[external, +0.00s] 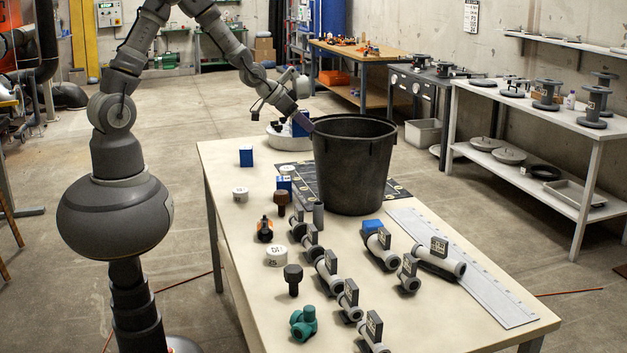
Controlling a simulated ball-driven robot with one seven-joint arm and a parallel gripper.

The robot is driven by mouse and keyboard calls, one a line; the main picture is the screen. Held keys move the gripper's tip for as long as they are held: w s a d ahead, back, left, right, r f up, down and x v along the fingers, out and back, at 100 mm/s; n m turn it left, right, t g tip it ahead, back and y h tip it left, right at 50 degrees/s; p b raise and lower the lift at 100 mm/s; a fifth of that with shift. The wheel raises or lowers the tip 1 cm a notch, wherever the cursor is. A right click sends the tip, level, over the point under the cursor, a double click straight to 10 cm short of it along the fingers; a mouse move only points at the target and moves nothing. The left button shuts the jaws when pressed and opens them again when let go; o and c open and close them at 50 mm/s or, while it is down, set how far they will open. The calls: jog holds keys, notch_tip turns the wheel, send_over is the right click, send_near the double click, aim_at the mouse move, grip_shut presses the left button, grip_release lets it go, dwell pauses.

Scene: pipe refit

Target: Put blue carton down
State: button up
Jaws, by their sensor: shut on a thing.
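My gripper (305,117) is at the far end of the table, beside the black bucket's left rim. It is shut on a blue carton (299,127), which appears to be over or in front of a white basin (279,141). The view does not show whether this carton touches anything below. Another blue carton (246,156) stands upright on the table's left side. A blue and white carton (285,184) stands near the dark mat. A blue block (372,226) shows among the pipe pieces.
The tall black bucket (352,170) stands on the dark mat (398,191). Grey pipe fittings (327,268), a green valve (304,322) and white caps (277,256) fill the middle and front of the table. A long pale ruler (480,280) lies along its right edge. The near-left strip is clear.

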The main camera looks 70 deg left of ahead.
jog(key=w+d+r+p, duration=0.2)
jog(key=w+d+r, duration=0.1)
jog(key=d+r, duration=0.25)
jog(key=w+a+r+p, duration=0.2)
jog(key=w+a, duration=0.2)
jog(key=w, duration=0.4)
jog(key=w+a+r+p, duration=0.1)
jog(key=w+a+r, duration=0.2)
jog(key=w, duration=0.4)
notch_tip(320, 180, down, 11)
jog(key=b, duration=0.6)
jog(key=shift+f+n+y+b, duration=0.2)
jog(key=shift+n+y+b, duration=0.1)
jog(key=shift+n, duration=0.1)
jog(key=shift+a, duration=0.1)
jog(key=o, duration=1.1)
jog(key=shift+o, duration=0.2)
jog(key=shift+r, duration=0.1)
notch_tip(320, 180, up, 7)
jog(key=p, duration=0.4)
